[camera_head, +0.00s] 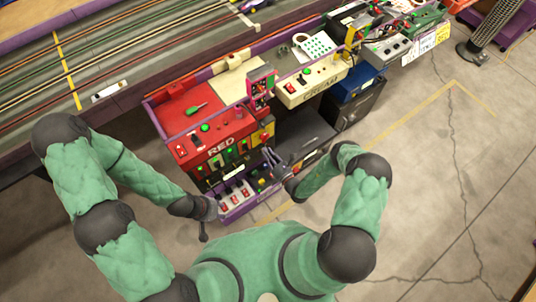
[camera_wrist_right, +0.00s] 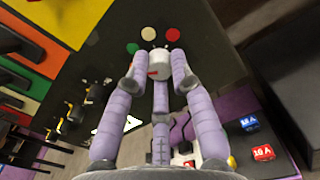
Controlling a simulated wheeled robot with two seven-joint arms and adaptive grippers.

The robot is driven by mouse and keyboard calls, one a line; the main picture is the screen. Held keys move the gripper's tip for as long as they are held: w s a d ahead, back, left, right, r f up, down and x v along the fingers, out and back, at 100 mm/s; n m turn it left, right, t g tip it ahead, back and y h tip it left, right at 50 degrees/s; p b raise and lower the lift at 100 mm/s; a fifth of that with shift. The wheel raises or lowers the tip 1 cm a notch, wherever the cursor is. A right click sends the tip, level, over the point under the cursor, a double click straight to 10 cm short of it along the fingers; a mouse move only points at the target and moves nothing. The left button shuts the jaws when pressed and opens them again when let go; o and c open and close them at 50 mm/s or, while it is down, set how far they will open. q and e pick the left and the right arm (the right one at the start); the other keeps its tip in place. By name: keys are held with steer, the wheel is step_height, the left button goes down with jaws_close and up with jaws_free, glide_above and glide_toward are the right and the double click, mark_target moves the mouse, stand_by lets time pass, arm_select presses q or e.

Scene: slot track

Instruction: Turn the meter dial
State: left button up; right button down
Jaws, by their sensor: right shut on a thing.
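The meter dial (camera_wrist_right: 154,62) is a pale round knob with a red mark, on a dark panel in the right wrist view. My right gripper (camera_wrist_right: 157,77) has its lilac fingers closed around the dial, with grey fingertips at its sides. In the head view my right gripper (camera_head: 268,158) reaches the front of the red station (camera_head: 205,132); I cannot make out the dial there. My left gripper (camera_head: 204,220) hangs low at the left of the station's lower purple shelf, apart from the dial; its fingers are too small to judge.
Blue and red blocks marked 16 A (camera_wrist_right: 263,152) sit to the right of my fingers. A cream station (camera_head: 310,85) stands beside the red one. The slot track (camera_head: 130,55) runs behind; open floor lies right.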

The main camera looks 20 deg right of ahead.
steer(key=shift+s+a+f+m+b, duration=0.1)
steer(key=shift+m+b, duration=0.4)
steer(key=shift+m, duration=2.05)
steer(key=shift+s+a+m+b, duration=0.1)
steer(key=shift+m+b, duration=0.35)
steer(key=shift+m, duration=2.15)
steer(key=shift+a+f+m+b, duration=0.1)
steer(key=shift+m+b, duration=0.4)
steer(key=shift+m, duration=2.05)
steer(key=c, duration=1.1)
jaws_free()
steer(key=shift+r, duration=0.1)
steer(key=shift+w, duration=0.1)
steer(key=shift+d, duration=0.1)
steer(key=v, duration=1.2)
steer(key=shift+r, duration=0.1)
